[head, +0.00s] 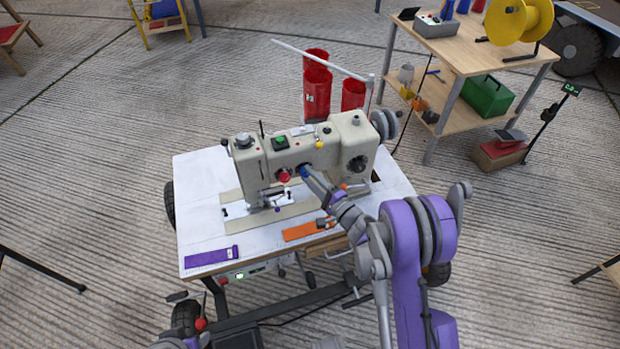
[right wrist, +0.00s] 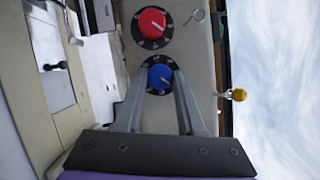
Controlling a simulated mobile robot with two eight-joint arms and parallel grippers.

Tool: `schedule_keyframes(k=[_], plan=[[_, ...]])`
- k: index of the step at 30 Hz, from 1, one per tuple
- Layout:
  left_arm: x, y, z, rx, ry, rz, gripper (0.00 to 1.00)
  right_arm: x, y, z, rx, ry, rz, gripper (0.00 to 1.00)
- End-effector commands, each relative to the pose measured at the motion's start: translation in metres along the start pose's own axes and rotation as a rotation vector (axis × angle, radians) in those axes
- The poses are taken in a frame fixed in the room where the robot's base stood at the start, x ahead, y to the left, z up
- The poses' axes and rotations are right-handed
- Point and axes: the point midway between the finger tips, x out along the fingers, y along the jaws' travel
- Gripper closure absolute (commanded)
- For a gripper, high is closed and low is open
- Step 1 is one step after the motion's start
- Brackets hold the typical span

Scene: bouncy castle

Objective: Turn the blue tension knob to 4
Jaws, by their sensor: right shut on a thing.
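A cream sewing machine (head: 300,155) stands on a white table top. Its blue tension knob (head: 304,171) is on the front face, right of the red knob (head: 284,175). In the right wrist view the blue knob (right wrist: 160,76) sits on a black dial with small white marks, beside the red knob (right wrist: 150,23). The blue knob's white pointer line slants to the lower right there; the dial numbers are too small to read. My right gripper (right wrist: 161,82) is shut on the blue knob, one finger on each side. My left gripper is not in view.
A purple strip (head: 211,257) and an orange strip (head: 302,231) lie on the table top (head: 205,200). Red cylinders (head: 317,92) stand behind the machine, below a pale bar. A wooden workbench (head: 470,58) stands at the back right.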

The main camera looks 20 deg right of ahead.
Motion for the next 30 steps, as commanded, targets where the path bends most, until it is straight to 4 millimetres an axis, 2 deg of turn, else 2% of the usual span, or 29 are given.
schedule_keyframes(k=[17,18,21,22,30], plan=[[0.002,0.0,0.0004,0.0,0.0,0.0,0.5,-0.0001,0.0002,0.0005,0.028,-0.001,-0.011,1.0],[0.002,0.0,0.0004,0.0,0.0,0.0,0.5,-0.0001,0.0002,0.0005,0.028,-0.001,-0.011,0.54],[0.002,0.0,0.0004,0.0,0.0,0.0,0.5,0.0,0.0002,0.0005,0.027,-0.001,-0.011,0.36],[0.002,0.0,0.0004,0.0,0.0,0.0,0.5,0.0,0.0002,0.0005,0.027,-0.001,-0.011,0.31],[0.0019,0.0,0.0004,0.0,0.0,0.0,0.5,-0.0004,0.0002,0.0002,0.027,0.0,-0.011,0.31]])
